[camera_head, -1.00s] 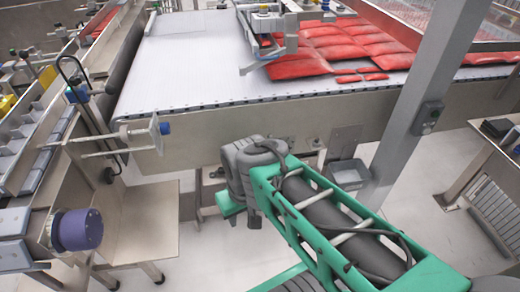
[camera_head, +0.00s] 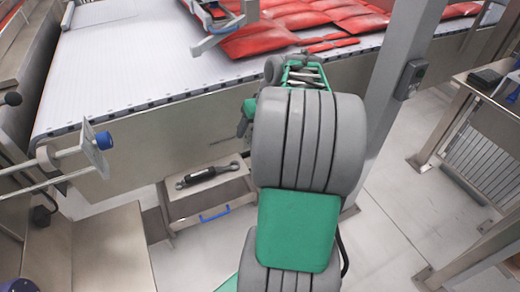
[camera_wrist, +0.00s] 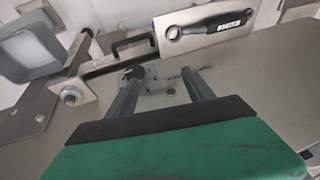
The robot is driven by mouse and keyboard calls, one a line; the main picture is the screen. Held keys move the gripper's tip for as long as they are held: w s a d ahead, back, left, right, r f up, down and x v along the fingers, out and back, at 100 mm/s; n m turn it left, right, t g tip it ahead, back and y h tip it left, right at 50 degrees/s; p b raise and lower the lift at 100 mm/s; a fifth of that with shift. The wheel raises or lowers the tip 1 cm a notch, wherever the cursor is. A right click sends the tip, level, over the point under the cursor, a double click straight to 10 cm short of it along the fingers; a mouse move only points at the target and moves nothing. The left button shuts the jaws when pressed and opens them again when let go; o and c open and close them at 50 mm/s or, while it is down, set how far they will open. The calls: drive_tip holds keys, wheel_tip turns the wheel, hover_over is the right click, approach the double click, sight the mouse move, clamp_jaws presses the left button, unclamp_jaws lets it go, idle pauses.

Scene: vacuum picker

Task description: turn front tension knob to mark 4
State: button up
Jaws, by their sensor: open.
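In the wrist view a small dark round knob (camera_wrist: 134,73) sits on a light plate (camera_wrist: 152,76) on the conveyor's steel side. The knob is close to the tip of the left finger, and I cannot tell whether they touch. The mark numbers are too small to read. My gripper (camera_wrist: 161,76) is open, with its two dark fingers apart and nothing held between them. In the head view my arm hides this knob and most of the gripper. A blue knob (camera_head: 104,140) shows on a bracket at the conveyor's left corner, away from my arm.
The white conveyor belt (camera_head: 125,60) carries red packs (camera_head: 265,38) at the back. A steel post (camera_head: 400,85) with a small box stands right of my arm.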

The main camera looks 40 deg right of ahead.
drive_tip(key=s+d+f, duration=0.1)
drive_tip(key=d+f, duration=0.1)
drive_tip(key=d, duration=0.3)
drive_tip(key=shift+t, duration=0.3)
drive_tip(key=b+x, duration=0.1)
drive_tip(key=x, duration=0.2)
drive_tip(key=b+x, duration=0.1)
drive_tip(key=x, duration=0.3)
drive_tip(key=shift+d+f, duration=0.1)
drive_tip(key=shift+d, duration=0.15)
drive_tip(key=shift+m, duration=0.3)
clamp_jaws()
